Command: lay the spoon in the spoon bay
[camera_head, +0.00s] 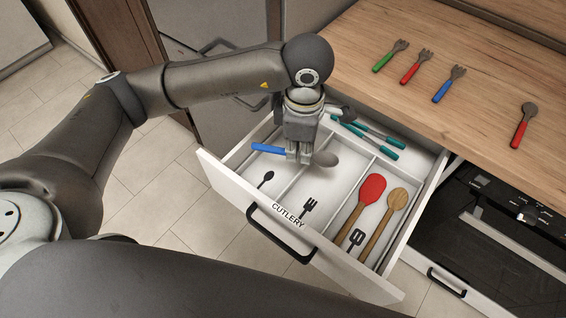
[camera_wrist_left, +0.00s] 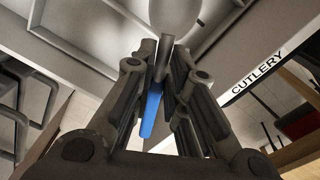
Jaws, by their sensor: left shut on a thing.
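The blue-handled spoon (camera_head: 267,149) is held level above the open cutlery drawer, its grey bowl pointing right. My left gripper (camera_head: 300,158) is shut on its middle; the left wrist view shows the blue handle (camera_wrist_left: 151,110) and bowl (camera_wrist_left: 175,14) on either side of the fingers. The spoon bay (camera_head: 265,181), marked with a spoon picture, is the drawer's left compartment. The spoon's handle appears over this bay and its bowl over the middle bay. The gripper hides part of the bays. My right gripper is not in view.
The middle bay has a fork picture (camera_head: 308,207). The right bay holds a red spatula (camera_head: 372,188) and a wooden spoon (camera_head: 397,199). Teal-handled utensils (camera_head: 372,134) lie at the drawer's back. Several forks (camera_head: 416,67) and a red-handled spoon (camera_head: 520,132) lie on the counter.

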